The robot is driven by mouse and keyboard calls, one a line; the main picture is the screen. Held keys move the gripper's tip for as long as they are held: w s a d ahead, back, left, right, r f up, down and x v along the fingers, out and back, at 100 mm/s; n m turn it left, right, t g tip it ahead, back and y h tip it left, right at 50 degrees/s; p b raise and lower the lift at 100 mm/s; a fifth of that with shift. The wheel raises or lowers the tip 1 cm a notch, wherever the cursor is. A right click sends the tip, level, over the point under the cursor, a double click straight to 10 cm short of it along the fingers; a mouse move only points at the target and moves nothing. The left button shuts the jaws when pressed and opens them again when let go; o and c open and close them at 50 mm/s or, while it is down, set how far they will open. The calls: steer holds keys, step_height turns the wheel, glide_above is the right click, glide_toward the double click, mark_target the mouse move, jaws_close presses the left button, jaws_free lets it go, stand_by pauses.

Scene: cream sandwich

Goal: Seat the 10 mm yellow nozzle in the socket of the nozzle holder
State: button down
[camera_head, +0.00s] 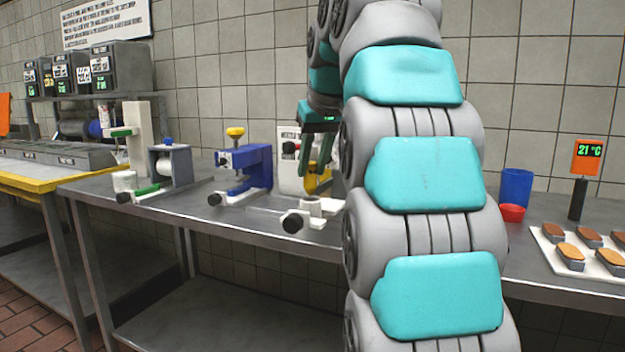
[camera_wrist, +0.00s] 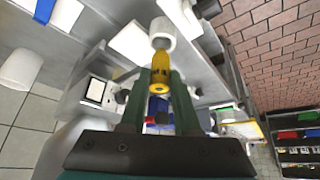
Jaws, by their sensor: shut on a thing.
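The yellow nozzle (camera_head: 320,184) is held between the green fingers of my gripper (camera_head: 318,163).
A blue clamp device (camera_head: 250,170) with a yellow knob and a grey device (camera_head: 172,166) with a green handle stand left on the table (camera_head: 225,226). A blue cup (camera_head: 515,188), a red bowl (camera_head: 512,213), a thermometer (camera_head: 586,157) and a tray of cakes stand right.

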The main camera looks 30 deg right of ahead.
mark_target(312, 182)
steer(key=shift+s+f, duration=0.1)
steer(key=shift+f, duration=1.65)
steer(key=c, duration=0.6)
jaws_free()
steer(key=shift+c, duration=0.2)
steer(key=shift+r, duration=0.1)
steer(key=shift+v, duration=2.4)
steer(key=shift+p+v, duration=0.8)
steer(key=shift+v, duration=0.45)
